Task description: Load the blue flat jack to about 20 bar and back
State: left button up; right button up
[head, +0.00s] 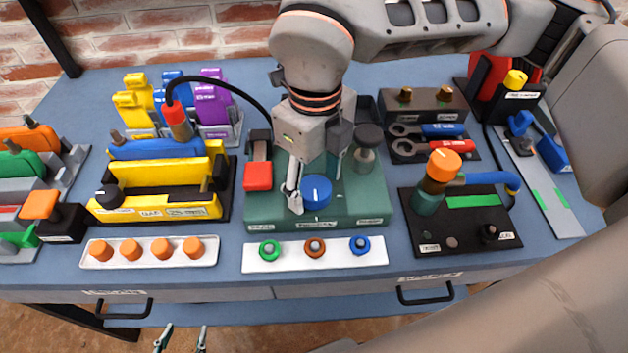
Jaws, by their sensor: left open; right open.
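A green panel (350,212) in the middle of the table carries a blue knob (317,190), a red block (258,176) and a dark round knob (368,137). My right gripper (314,188) is open and points down at the blue knob; I cannot tell whether it touches. A flat blue piece (150,150), possibly the blue flat jack, sits behind a yellow frame (150,180) at the left. A red coupling (178,120) on a black hose stands above it. My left gripper (183,338) is open and empty below the table's front edge. No pressure reading is legible.
A white tray with orange knobs (161,250) and a white strip with coloured rings (314,253) lie in front. A dark board (470,235) with an orange-topped valve (443,164) is at right. Yellow, blue and purple pieces (212,100) stand at back.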

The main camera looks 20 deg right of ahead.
jog(key=shift+f, duration=0.3)
jog(key=c, duration=1.1)
pick_arm(q)
jog(key=shift+w+a+r, duration=0.1)
jog(key=shift+w+r, duration=0.05)
jog(key=shift+w, duration=0.15)
pick_arm(e)
jog(key=shift+c, duration=0.2)
jog(key=shift+o, duration=0.2)
jog(key=shift+m, duration=0.3)
